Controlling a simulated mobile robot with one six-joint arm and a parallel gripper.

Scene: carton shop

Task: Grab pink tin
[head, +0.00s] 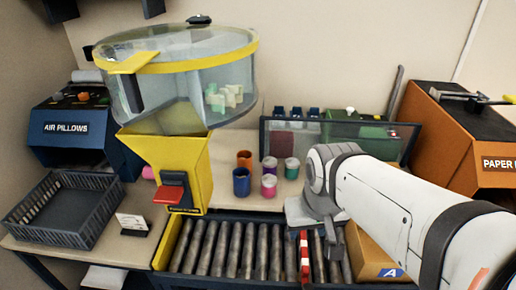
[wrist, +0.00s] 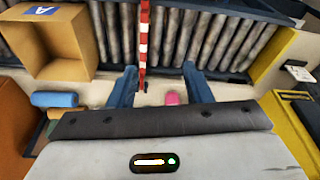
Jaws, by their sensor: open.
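The pink tin (head: 269,185) stands upright on the table behind the conveyor, with a pale top. A purple tin (head: 269,165) is just behind it and a dark blue tin (head: 241,181) is to its left. My gripper (head: 322,228) is to the right of the pink tin and apart from it, near the conveyor's back edge. In the wrist view my gripper (wrist: 160,68) has its two blue fingers spread with nothing held. A small pink object (wrist: 175,98) shows between the fingers, partly hidden by the gripper body; I cannot tell if it is the pink tin.
An orange tin (head: 244,159) and a teal-topped tin (head: 292,168) stand nearby. A yellow hopper (head: 180,160) rises at left. A red-white striped bar (head: 304,256) crosses the roller conveyor (head: 230,250). An open carton (head: 372,258) is at right. A clear panel (head: 340,140) stands behind.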

